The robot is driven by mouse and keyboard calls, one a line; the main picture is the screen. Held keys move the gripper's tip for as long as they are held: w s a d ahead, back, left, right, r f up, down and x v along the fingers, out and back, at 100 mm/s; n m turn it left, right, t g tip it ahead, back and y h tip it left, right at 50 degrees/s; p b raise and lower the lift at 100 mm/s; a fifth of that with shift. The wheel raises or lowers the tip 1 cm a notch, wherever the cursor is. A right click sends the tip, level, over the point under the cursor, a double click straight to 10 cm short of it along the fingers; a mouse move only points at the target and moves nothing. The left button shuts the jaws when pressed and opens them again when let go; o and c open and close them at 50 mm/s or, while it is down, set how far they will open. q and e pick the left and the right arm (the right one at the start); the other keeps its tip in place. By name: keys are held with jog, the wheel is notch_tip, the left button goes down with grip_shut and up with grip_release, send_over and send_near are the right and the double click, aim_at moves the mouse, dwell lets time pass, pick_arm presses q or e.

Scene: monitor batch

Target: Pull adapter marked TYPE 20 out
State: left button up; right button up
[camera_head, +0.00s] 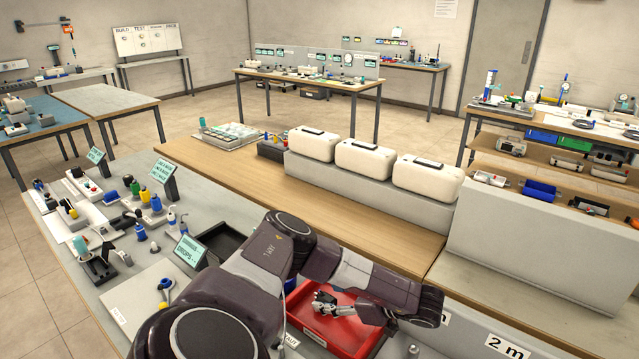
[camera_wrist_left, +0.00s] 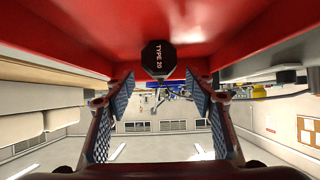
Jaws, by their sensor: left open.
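The adapter marked TYPE 20 (camera_wrist_left: 158,58) is a black, many-sided piece with white lettering. In the left wrist view it lies against the red tray (camera_wrist_left: 80,25), just ahead of my left fingertips. My left gripper (camera_wrist_left: 160,86) is open, its two blue-padded fingers spread on either side of the adapter's line, with nothing between the pads. In the head view my left gripper (camera_head: 328,303) is inside the red tray (camera_head: 335,340) at the front of the bench. The adapter cannot be made out there. My right gripper is not in view.
A dark open tray (camera_head: 222,243) and a tilted sign (camera_head: 190,250) stand left of my arm. Several small parts and bottles crowd the bench's left side. White cases (camera_head: 365,160) stand on the raised grey ledge behind. The wooden strip (camera_head: 230,175) is mostly clear.

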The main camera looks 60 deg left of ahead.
pick_arm(q)
jog(key=shift+r, duration=3.7)
jog(key=shift+s+f, duration=0.1)
